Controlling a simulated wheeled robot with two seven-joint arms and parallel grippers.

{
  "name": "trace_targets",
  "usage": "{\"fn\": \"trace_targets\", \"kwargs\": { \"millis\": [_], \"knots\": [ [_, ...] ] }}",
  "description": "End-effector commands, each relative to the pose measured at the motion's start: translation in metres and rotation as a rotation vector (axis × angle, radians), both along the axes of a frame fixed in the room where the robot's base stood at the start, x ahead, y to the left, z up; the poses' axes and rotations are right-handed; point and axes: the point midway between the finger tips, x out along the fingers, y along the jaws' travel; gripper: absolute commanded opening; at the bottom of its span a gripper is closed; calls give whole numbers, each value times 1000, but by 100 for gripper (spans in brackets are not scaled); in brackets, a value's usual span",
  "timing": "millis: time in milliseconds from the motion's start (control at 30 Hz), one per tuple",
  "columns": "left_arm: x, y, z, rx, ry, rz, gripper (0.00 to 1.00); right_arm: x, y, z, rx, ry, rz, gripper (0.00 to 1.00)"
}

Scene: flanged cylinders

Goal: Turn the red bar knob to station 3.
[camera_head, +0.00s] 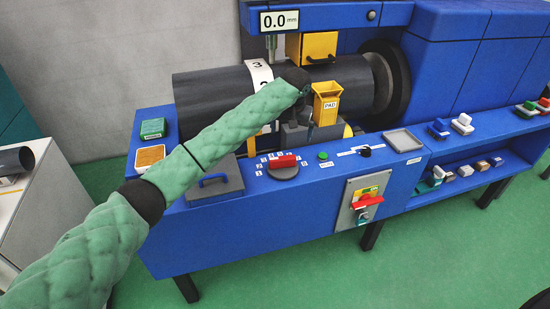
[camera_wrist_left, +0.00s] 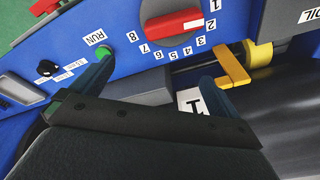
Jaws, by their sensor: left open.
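The red bar knob (camera_head: 284,161) sits on a dark round base on the blue front panel, with number labels around it. In the left wrist view the red bar (camera_wrist_left: 172,25) shows at the top, labels 1 to 8 curving around it. Its white-marked end lies on the side of labels 1 and 2; I cannot tell exactly which one it points at. My left gripper (camera_head: 307,115) is above and behind the knob in the head view, partly hidden by its arm. In the left wrist view its fingers (camera_wrist_left: 152,76) are spread, empty and apart from the knob. My right gripper is out of view.
A lidded box with a blue handle (camera_head: 214,181) is left. A yellow PAD bin (camera_head: 327,102) and dark cylinder (camera_head: 215,98) stand behind. A red-handled switch (camera_head: 368,201) is on the front face.

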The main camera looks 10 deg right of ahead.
Motion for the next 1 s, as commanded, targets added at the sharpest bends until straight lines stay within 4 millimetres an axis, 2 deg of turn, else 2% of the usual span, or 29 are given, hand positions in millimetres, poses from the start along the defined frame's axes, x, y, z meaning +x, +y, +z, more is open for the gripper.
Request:
{"fn": "trace_targets", "kwargs": {
  "millis": [33,100,200,533,767,1000],
  "knots": [
    [2,5,-12,8,41,51,100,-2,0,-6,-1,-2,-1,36],
    [3,11,-23,9,91,121,100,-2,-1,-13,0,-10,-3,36],
    [2,15,-32,3,148,212,100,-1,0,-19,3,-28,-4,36],
    [-7,17,-33,-10,203,431,100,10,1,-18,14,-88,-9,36],
    [-7,17,-39,-12,203,473,100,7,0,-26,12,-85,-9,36],
    [-7,17,-68,-12,203,471,100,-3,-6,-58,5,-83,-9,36]
  ]
}}
